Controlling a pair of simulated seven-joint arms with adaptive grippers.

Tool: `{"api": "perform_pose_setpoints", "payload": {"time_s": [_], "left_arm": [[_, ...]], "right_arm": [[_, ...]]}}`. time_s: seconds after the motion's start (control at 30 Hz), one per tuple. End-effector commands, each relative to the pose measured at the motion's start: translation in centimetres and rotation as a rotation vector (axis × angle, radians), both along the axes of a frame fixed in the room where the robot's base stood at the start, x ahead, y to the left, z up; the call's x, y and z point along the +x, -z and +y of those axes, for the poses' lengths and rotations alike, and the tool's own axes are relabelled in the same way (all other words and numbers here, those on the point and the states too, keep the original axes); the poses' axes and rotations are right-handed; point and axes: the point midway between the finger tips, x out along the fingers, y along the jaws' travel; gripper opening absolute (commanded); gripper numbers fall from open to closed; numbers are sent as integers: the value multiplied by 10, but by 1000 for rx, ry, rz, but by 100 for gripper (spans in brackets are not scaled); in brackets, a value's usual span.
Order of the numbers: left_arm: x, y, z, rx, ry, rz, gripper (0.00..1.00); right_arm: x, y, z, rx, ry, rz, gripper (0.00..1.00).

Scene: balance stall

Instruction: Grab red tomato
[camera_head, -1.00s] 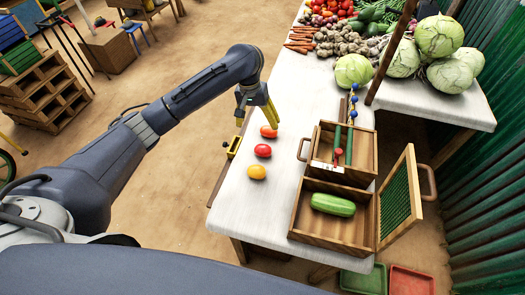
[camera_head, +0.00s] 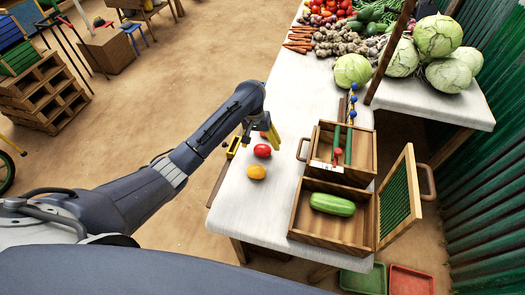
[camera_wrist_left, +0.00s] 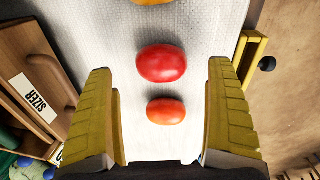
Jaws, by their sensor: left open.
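The red tomato (camera_head: 262,151) lies on the white table, between a yellow-orange tomato (camera_head: 256,172) and a smaller orange-red one. My left gripper (camera_head: 270,138) is just beyond the red tomato and hides the orange-red one in the head view. In the left wrist view the red tomato (camera_wrist_left: 162,63) shows near the line between the tips of the spread yellow fingers. The orange-red tomato (camera_wrist_left: 166,111) shows deeper between the fingers. The fingers hold nothing. My right gripper is not in view.
An open wooden box (camera_head: 295,222) with a green vegetable (camera_head: 332,204) inside stands to the right. Its upper compartment holds red and green rods. A yellow-framed item (camera_head: 233,147) is at the table's left edge. Cabbages (camera_head: 352,71) and heaped vegetables are at the back.

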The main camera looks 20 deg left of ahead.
Motion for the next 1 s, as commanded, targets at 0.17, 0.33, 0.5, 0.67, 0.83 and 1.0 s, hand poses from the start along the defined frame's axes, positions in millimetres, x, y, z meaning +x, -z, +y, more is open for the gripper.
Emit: {"api": "perform_pose_setpoints", "payload": {"time_s": [0.17, 0.33, 0.5, 0.67, 0.83, 1.0], "left_arm": [[-1, 24, -2, -3, -1, 6, 88], [0, 40, -3, -1, -1, 4, 88], [0, 46, -4, -1, -1, 2, 88], [0, 46, -3, -1, -1, 2, 88], [0, 46, -3, 0, 0, 2, 75], [0, 46, -3, 0, 0, 2, 56]], "right_arm": [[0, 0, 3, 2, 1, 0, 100], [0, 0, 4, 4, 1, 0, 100], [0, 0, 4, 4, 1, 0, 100], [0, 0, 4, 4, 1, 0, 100], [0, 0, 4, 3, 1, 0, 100], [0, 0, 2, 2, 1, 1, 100]]}}
